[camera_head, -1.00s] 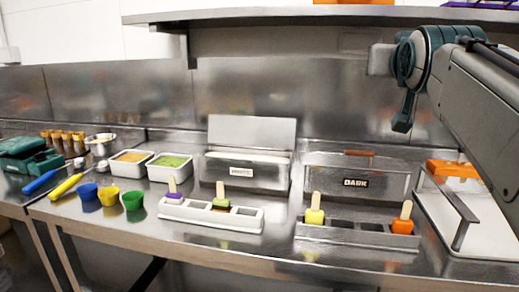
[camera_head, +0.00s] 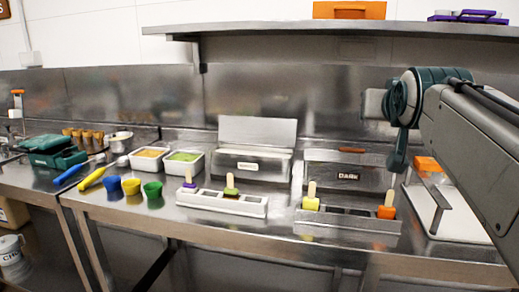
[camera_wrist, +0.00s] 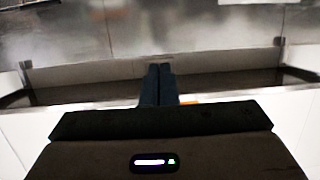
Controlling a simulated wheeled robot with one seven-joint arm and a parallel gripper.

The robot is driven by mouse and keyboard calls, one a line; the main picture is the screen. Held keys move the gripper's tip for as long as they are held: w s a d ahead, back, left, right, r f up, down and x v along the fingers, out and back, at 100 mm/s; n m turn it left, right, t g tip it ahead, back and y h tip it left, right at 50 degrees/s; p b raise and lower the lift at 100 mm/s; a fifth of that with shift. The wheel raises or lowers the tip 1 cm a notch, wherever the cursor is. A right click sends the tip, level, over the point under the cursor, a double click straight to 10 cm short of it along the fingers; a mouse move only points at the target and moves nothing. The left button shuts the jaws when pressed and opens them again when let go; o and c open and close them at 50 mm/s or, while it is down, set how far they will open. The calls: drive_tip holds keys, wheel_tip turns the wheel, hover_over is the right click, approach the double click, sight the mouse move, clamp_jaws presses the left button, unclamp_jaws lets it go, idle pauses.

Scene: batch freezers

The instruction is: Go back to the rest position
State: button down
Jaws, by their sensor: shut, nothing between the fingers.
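My gripper (camera_head: 396,166) hangs at the right in the head view, pointing down above the counter, with its fingers together and empty. In the wrist view its fingers (camera_wrist: 159,84) are pressed side by side with nothing between them. It is above and apart from the counter things, in front of the steel back wall and just right of the bin marked DARK (camera_head: 348,178).
The steel counter (camera_head: 200,222) carries a white holder (camera_head: 220,203) and a steel holder (camera_head: 345,224) with popsicles. A lidded bin (camera_head: 250,165), coloured cups (camera_head: 132,187) and a white tray with a handle (camera_head: 465,222) stand around. A shelf (camera_head: 330,27) runs above.

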drive_tip(key=s+a+f+g+y+p, duration=0.1)
drive_tip(key=s+a+f+g+p, duration=0.2)
drive_tip(key=s+f, duration=0.3)
drive_tip(key=s+a+f+n+g+y+p, duration=0.1)
drive_tip(key=s+a+f+g+p, duration=0.1)
drive_tip(key=s+f+g+p, duration=0.3)
drive_tip(key=s+a+f+n+g+y+p, duration=0.1)
drive_tip(key=s+a+f+g+p, duration=0.2)
drive_tip(key=s+f, duration=0.5)
wheel_tip(320, 180, down, 5)
drive_tip(key=shift+a+r+g+p, duration=0.2)
drive_tip(key=shift+a+g+p, duration=0.2)
drive_tip(key=shift+p, duration=0.2)
